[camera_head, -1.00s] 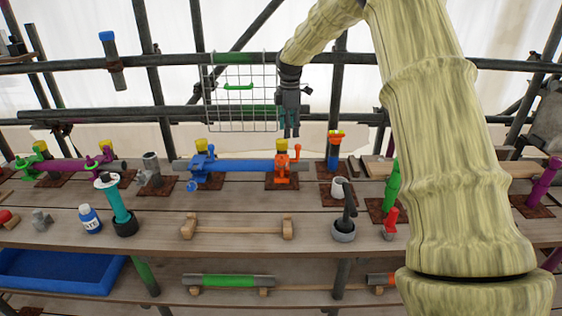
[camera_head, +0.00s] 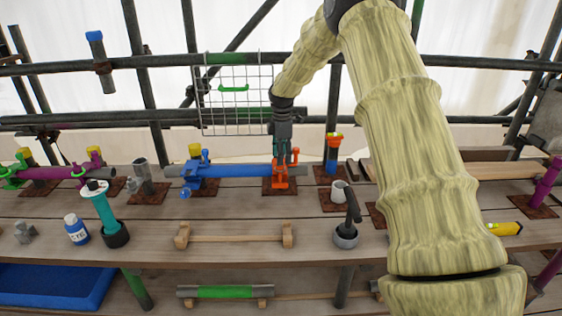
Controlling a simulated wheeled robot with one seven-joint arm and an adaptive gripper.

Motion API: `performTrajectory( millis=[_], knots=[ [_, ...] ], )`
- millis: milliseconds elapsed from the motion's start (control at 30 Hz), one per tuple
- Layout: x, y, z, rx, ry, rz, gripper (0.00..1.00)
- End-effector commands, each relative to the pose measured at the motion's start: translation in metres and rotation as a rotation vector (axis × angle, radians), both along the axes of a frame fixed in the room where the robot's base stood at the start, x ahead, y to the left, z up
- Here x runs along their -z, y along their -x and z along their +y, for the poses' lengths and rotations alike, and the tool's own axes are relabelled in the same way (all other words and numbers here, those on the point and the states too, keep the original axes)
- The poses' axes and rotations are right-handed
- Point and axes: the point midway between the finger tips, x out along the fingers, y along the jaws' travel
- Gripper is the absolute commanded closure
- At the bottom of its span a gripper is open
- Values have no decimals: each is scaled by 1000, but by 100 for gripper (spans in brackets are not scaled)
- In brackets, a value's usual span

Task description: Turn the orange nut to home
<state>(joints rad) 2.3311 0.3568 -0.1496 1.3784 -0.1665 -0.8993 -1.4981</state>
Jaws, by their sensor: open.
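An orange coupler (camera_head: 279,182) sits on a rust-brown plate on the upper shelf, at the right end of a blue tube (camera_head: 242,170). An upright orange piece with a rounded top, seemingly the orange nut (camera_head: 295,153), stands at the coupler's right side. My gripper (camera_head: 281,157) points down just above the coupler, to the left of that orange piece. It is open, and its fingers are small and dark in this view. It covers the coupler's top. I cannot tell whether the fingers touch anything.
A blue coupler (camera_head: 200,180) stands to the left on the same tube. A wire basket (camera_head: 236,95) hangs behind, left of my arm. A grey cup-based tool (camera_head: 347,230) stands in front.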

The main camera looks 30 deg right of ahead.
Motion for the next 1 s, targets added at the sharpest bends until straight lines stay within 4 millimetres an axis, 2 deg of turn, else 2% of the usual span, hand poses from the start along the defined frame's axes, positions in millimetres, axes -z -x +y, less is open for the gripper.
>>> performTrajectory(
  millis=[100,300,667,733,933,1000],
  knots=[
    [16,0,1,-2,0,2,51],
    [33,-1,2,-3,0,0,51],
    [39,-2,2,-4,0,-1,51],
    [39,-2,2,-4,0,-1,58],
    [39,-2,2,-3,0,-1,94],
    [39,-2,2,-3,0,-1,96]
  ],
)
